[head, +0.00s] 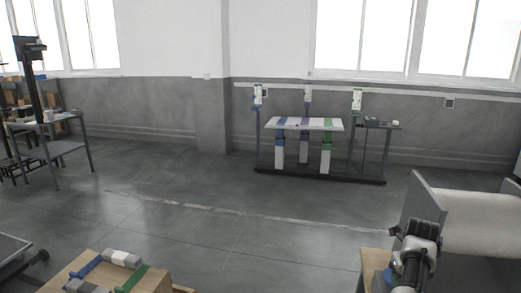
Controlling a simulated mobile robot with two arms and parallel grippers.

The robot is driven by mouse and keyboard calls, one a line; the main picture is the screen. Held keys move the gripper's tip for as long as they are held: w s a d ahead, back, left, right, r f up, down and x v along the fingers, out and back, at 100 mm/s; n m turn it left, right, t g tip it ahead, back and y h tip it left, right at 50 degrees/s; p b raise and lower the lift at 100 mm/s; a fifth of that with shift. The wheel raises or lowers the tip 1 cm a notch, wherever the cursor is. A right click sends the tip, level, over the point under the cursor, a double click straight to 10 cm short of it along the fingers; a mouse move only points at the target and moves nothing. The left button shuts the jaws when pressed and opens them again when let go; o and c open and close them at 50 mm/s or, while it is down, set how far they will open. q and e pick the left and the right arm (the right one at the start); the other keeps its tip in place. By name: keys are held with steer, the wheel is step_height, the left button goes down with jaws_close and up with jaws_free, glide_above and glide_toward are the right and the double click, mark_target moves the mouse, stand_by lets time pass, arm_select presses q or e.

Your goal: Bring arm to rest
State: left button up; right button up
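A jointed white and black arm part (415,250) stands at the lower right edge; it looks like my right arm. Its gripper cannot be made out clearly, so I cannot tell how the fingers stand. My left arm and gripper are not in view. At the back wall a dark-based station holds white lift columns with purple, blue and green parts, and a white board (335,124) lies across them.
A wooden-topped bench (150,280) with grey, blue and green pieces is at the bottom left. A metal table (65,148) stands at the far left. A large white roll (480,222) and grey plate are at the right. The middle floor (230,215) is clear.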

steer(key=s+d+f+n+t+h, duration=0.1)
steer(key=s+f+n+h, duration=0.1)
steer(key=s+f+n, duration=0.35)
steer(key=s+d+f+n+h, duration=0.1)
steer(key=s+f+n+h, duration=0.15)
steer(key=s+n, duration=0.6)
steer(key=s+a+r+n+t+y, duration=0.15)
steer(key=s+a+n+y, duration=0.35)
steer(key=s+a+n, duration=1.8)
steer(key=d+f+n, duration=0.1)
steer(key=d+f, duration=0.1)
steer(key=f, duration=1.2)
steer(key=d+f+n, duration=0.1)
steer(key=d+f, duration=0.1)
steer(key=f, duration=1.2)
steer(key=s+d+f+g, duration=0.1)
steer(key=s+d+f, duration=0.1)
steer(key=s+f, duration=1.2)
steer(key=shift+s+d+f+g, duration=0.25)
steer(key=shift+s+d+g, duration=0.1)
steer(key=shift+s, duration=0.1)
steer(key=shift+s, duration=0.1)
